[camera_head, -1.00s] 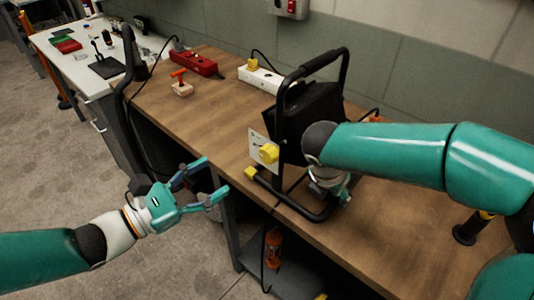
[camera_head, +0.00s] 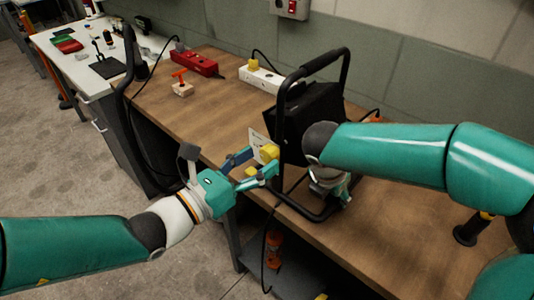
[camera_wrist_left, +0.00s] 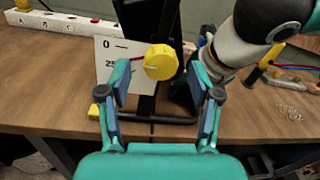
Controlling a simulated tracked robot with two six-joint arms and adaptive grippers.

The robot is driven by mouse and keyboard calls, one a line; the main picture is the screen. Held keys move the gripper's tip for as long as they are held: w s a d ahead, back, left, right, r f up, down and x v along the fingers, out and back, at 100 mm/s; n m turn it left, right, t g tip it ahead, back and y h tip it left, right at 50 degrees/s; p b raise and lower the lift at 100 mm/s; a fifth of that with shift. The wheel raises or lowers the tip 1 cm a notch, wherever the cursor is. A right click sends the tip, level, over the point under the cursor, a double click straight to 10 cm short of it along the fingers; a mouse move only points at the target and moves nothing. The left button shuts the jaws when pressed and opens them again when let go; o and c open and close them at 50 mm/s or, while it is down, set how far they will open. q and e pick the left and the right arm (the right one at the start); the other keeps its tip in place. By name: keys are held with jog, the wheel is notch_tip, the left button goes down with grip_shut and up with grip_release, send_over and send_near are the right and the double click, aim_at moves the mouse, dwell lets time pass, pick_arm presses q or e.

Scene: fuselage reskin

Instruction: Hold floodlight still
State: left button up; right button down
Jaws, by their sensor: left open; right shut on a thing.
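The floodlight (camera_head: 300,112) is a black lamp in a tubular stand with a top handle, upright on the wooden bench. Contact with the knob cannot be told. My right gripper (camera_head: 335,190) is at the lower part of the stand, shut on the floodlight; its fingertips are mostly hidden behind my arm.
The wooden bench (camera_head: 215,115) holds a white power strip (camera_head: 262,77), a red power strip (camera_head: 195,63) and a small block with an orange handle (camera_head: 181,86). A cable hangs off the front edge. An orange item (camera_head: 273,245) stands on the shelf below.

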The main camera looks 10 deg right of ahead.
aim_at(265, 157)
pick_arm(q)
jog(key=shift+x, duration=1.55)
jog(key=shift+a, duration=0.1)
jog(key=c, duration=1.1)
jog(key=shift+m, duration=1.5)
jog(key=shift+c, duration=0.2)
jog(key=o, duration=1.1)
jog(key=shift+o, duration=0.2)
jog(key=v, duration=1.2)
